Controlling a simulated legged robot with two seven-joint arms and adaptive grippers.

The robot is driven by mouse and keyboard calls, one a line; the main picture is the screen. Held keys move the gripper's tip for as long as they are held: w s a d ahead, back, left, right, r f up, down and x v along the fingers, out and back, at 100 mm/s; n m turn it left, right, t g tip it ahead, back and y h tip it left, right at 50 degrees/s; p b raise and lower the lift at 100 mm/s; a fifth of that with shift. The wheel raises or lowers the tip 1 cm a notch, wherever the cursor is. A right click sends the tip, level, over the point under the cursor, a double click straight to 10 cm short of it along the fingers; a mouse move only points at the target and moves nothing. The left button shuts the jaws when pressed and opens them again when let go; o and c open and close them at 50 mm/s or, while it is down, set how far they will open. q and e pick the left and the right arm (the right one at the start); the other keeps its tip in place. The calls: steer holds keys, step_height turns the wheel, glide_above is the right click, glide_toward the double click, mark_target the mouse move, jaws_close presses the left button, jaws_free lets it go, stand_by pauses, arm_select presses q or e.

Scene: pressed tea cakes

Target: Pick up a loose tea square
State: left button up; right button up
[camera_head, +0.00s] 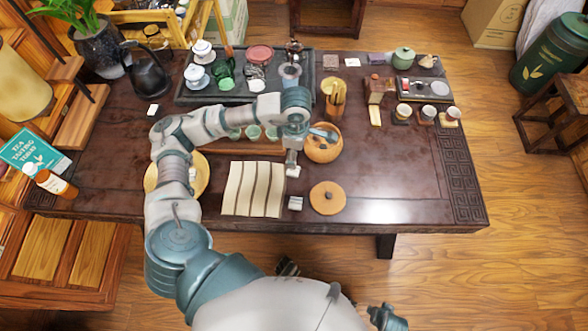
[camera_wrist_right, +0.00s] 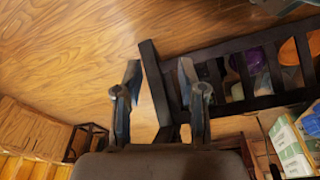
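My left arm reaches over the table, and its gripper (camera_head: 292,169) points down between the striped cloth and the wooden bowl. A small whitish patch shows at its tip; I cannot tell if it is held. A small pale grey block (camera_head: 295,203) lies on the table just in front of this gripper. Small flat squares lie at the back: a brown one (camera_head: 330,61), a white one (camera_head: 352,62) and a dark one (camera_head: 376,58). I cannot tell which are tea. My right gripper (camera_wrist_right: 160,82) is open and empty, its fingers apart, away from the tabletop.
The striped cloth (camera_head: 253,190) and a round wooden lid (camera_head: 327,198) lie near the front edge. A wooden bowl (camera_head: 322,146) stands behind the lid. A dark tea tray (camera_head: 212,97) with cups fills the back. The table (camera_head: 400,180) is clear at front right.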

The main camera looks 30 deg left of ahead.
arm_select(q)
glide_above(295, 172)
step_height(295, 172, down, 5)
steer(key=shift+f, duration=0.2)
steer(key=shift+w+a+f+b, duration=0.1)
steer(key=shift+a+f+b, duration=0.25)
steer(key=shift+f, duration=0.5)
step_height(295, 172, down, 4)
steer(key=shift+w+a+r, duration=0.1)
steer(key=shift+a+r, duration=0.05)
steer(key=shift+f, duration=0.4)
steer(key=c, duration=0.9)
arm_select(e)
step_height(295, 172, up, 4)
steer(key=shift+a+r, duration=0.1)
